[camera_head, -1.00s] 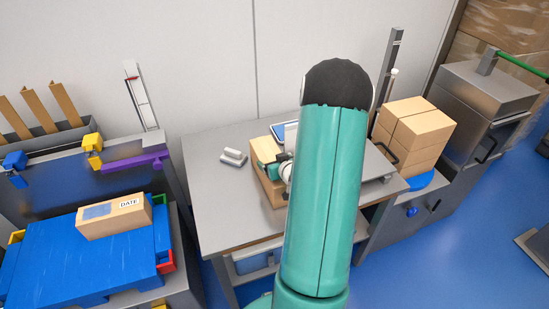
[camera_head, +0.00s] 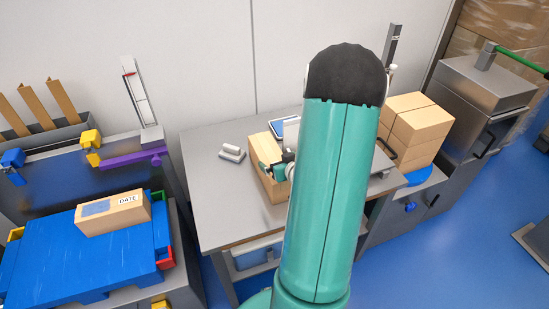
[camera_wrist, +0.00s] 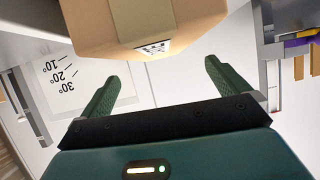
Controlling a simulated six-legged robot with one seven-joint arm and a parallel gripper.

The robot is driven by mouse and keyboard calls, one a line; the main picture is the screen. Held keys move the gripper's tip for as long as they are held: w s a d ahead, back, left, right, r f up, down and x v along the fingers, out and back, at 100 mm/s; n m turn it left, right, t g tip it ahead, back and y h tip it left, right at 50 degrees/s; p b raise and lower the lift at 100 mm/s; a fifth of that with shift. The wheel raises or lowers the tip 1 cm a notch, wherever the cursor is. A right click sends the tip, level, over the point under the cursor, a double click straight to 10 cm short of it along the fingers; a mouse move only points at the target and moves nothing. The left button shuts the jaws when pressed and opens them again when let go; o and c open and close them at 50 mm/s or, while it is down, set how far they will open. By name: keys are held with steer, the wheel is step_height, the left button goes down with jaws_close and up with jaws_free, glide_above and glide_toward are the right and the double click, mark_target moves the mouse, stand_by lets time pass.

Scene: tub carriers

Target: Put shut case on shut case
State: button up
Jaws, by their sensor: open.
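A closed cardboard case (camera_head: 262,148) sits on the grey table, partly hidden behind my arm and gripper. In the wrist view a taped cardboard case (camera_wrist: 195,15) with a small printed label fills the top, just beyond my fingertips. My gripper (camera_wrist: 160,82) is open, with nothing between its two green fingers. In the head view my gripper (camera_head: 273,171) is small and partly hidden, beside the table case. A closed case marked DATE (camera_head: 112,214) lies on the blue pallet at left. Closed cases (camera_head: 414,125) are stacked at right.
The grey table (camera_head: 215,200) has bare room at its left. A small grey and white item (camera_head: 232,153) lies there. A blue-screened device (camera_head: 283,126) stands behind the case. The blue pallet (camera_head: 75,260) has free surface around its case. A steel cabinet (camera_head: 480,100) stands far right.

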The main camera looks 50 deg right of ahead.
steer(key=v, duration=0.6)
steer(key=shift+s, duration=0.2)
steer(key=w+a+r+n+g, duration=0.25)
steer(key=w+a+r, duration=0.45)
steer(key=a+r, duration=0.55)
steer(key=s+a+r+n+g+y, duration=0.1)
steer(key=s+a+r, duration=0.2)
steer(key=a, duration=0.5)
steer(key=s+a+r+g+y, duration=0.1)
steer(key=s+a+r+y, duration=0.1)
steer(key=a, duration=0.6)
steer(key=s+a+r+n+g+y, duration=0.1)
steer(key=s+a+r+y, duration=0.1)
steer(key=s+a+r, duration=0.2)
steer(key=s+a, duration=0.2)
steer(key=a, duration=0.2)
steer(key=shift+n, duration=0.35)
